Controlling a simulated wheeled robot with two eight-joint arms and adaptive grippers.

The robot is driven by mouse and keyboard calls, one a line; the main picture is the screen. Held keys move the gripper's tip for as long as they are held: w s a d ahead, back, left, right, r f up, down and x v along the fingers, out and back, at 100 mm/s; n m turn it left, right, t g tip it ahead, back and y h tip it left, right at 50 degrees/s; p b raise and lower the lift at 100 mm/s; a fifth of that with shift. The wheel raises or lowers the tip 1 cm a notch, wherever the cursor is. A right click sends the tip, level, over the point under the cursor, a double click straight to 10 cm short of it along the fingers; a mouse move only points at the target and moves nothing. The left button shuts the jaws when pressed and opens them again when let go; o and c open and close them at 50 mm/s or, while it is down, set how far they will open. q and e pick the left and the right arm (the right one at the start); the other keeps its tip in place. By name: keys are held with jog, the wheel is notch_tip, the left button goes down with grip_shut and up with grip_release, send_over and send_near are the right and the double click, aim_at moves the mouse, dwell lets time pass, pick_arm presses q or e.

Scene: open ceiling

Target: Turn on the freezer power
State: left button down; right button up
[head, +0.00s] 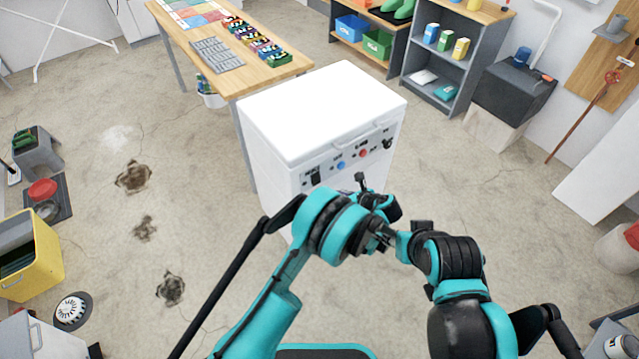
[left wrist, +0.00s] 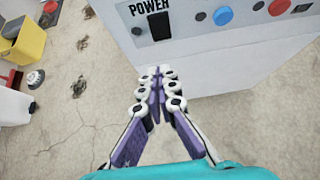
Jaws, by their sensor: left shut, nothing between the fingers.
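The white freezer (head: 322,105) stands in the middle of the head view with its lid closed. Its front panel carries a dark power switch (head: 313,177), a blue button (head: 341,166) and a red button (head: 364,153). In the left wrist view, the black power switch (left wrist: 159,26) sits under the word POWER, with the blue button (left wrist: 222,15) to its right. My left gripper (left wrist: 160,76) is shut and empty, its fingertips just below the switch in the picture. Whether they touch the panel, I cannot tell. I make out no fingers of my right gripper.
A wooden table (head: 278,75) with several small items stands behind the freezer to the left. A grey shelf (head: 482,50) and a dark box (head: 512,90) stand at the back right. A yellow bin (head: 45,255) is at the left. The floor left of the freezer is mostly clear.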

aim_at(316, 179)
pick_arm(q)
jog(key=w+r+b+x, duration=0.1)
jog(key=b+x, duration=0.4)
jog(key=x, duration=0.8)
jog(key=shift+a, duration=0.2)
pick_arm(e)
jog(key=shift+s+d+f, duration=0.1)
jog(key=shift+d+f, duration=0.05)
jog(key=shift+f, duration=1.2)
jog(key=shift+d+f, duration=0.15)
jog(key=shift+f, duration=1.2)
pick_arm(q)
jog(key=shift+r, duration=0.15)
jog(key=shift+w+a+f, duration=0.2)
jog(key=shift+w+f, duration=0.05)
jog(key=shift+w, duration=0.05)
jog(key=shift+r, duration=0.15)
